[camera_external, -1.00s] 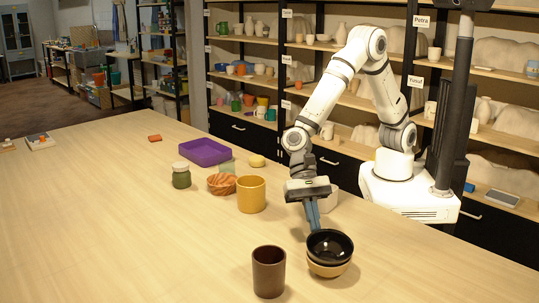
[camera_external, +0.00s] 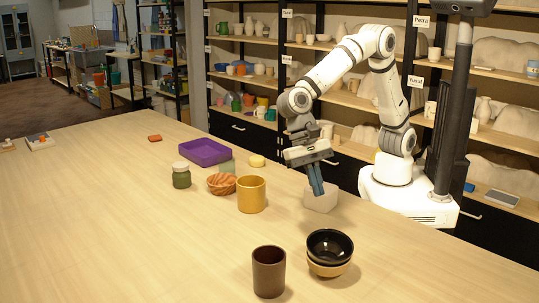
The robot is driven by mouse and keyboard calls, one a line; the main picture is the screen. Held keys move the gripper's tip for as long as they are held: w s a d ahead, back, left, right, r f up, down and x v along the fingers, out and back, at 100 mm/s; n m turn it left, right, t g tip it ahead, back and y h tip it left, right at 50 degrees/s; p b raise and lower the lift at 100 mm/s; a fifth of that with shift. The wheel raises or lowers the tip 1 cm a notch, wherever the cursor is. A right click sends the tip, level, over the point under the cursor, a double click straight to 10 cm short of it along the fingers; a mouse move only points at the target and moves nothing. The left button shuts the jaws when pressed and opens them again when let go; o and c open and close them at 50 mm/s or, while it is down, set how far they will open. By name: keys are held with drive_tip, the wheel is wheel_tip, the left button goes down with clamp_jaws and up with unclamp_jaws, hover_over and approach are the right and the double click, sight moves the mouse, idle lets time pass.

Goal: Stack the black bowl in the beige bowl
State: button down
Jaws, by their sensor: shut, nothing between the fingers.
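The black bowl (camera_external: 330,245) sits upright inside the beige bowl (camera_external: 328,269), with its rim above the beige one. Both stand on the table near its right front edge. My gripper (camera_external: 318,192) is shut and empty, above and behind the bowls, apart from them. Its blue fingers point down in front of a whitish faceted object (camera_external: 321,199).
A dark brown cup (camera_external: 268,272) stands left of the bowls. A yellow mug (camera_external: 251,195), a woven orange bowl (camera_external: 221,184), a green jar (camera_external: 181,175) and a purple tray (camera_external: 204,152) stand farther back. The left of the table is mostly clear.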

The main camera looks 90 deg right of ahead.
sight(323, 242)
drive_tip(key=a+r+m+t+h, duration=0.1)
drive_tip(key=a+r+t+h, duration=0.2)
drive_tip(key=a+h, duration=0.1)
wheel_tip(323, 242, down, 10)
drive_tip(key=shift+d+f+p, duration=0.1)
drive_tip(key=shift+f+p, duration=0.05)
drive_tip(key=shift+p, duration=0.15)
drive_tip(key=shift+s+a+p, duration=0.15)
drive_tip(key=shift+a+p, duration=0.05)
drive_tip(key=shift+a, duration=0.45)
drive_tip(key=shift+s+a+p, duration=0.15)
drive_tip(key=shift+a+p, duration=0.05)
drive_tip(key=shift+a, duration=0.4)
drive_tip(key=shift+s+a, duration=0.15)
drive_tip(key=shift+a, duration=0.45)
drive_tip(key=shift+s+a+p, duration=0.15)
drive_tip(key=shift+a+p, duration=0.1)
drive_tip(key=shift+a, duration=0.35)
drive_tip(key=shift+s+a+p, duration=0.15)
drive_tip(key=shift+a+p, duration=0.05)
drive_tip(key=shift+a, duration=0.4)
drive_tip(key=shift+d, duration=0.1)
